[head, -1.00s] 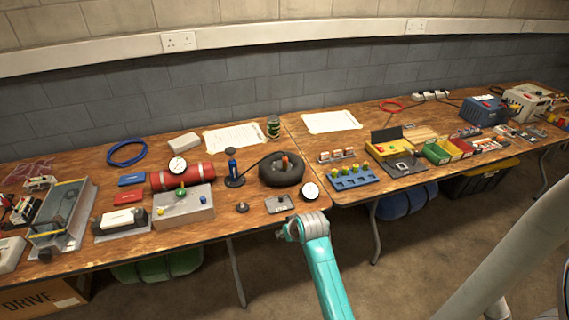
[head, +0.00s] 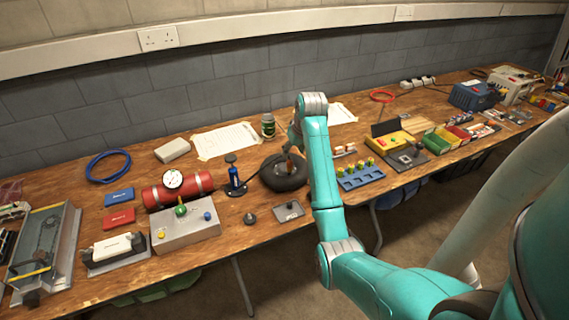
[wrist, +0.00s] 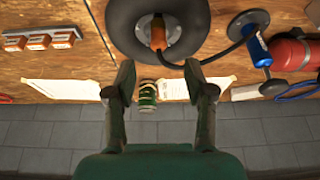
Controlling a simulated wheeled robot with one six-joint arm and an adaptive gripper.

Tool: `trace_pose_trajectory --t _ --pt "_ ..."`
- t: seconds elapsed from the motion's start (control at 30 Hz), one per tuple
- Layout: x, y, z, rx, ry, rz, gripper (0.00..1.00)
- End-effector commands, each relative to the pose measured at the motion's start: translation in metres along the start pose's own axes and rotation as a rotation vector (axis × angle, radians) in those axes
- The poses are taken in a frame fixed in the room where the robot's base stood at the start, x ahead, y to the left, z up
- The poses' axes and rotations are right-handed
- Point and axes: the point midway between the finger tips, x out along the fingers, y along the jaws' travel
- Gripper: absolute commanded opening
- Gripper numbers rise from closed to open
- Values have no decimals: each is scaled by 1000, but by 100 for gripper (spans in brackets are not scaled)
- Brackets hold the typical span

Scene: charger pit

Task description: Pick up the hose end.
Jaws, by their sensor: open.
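The hose end is an orange-brown piece (wrist: 158,36) at the middle of the black tyre (wrist: 122,28) in the wrist view. A black hose (wrist: 208,58) runs from it to the blue pump (wrist: 257,45). The tyre lies on the table in the head view (head: 279,184), partly hidden behind my arm. My gripper (wrist: 159,68) is open and empty, its two fingers apart on either side of the view. The hose end shows beyond the fingertips, between their lines, not touching them as far as I can see.
A green can (wrist: 147,94) stands near the fingers in the wrist view, by white papers. In the head view, a red cylinder (head: 190,188) with a gauge stands left of the pump, and a blue tray (head: 362,176) with small yellow-green pieces lies right of the tyre.

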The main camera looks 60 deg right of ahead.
Motion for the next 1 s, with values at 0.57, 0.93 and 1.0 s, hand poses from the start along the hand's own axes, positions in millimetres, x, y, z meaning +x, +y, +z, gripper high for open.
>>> trace_pose_trajectory --t 0.57,0.93,1.0 --pt "63 2 0 0 -1 -1 54" --pt "90 2 0 -1 1 0 54" --pt "90 2 0 -1 1 0 54"
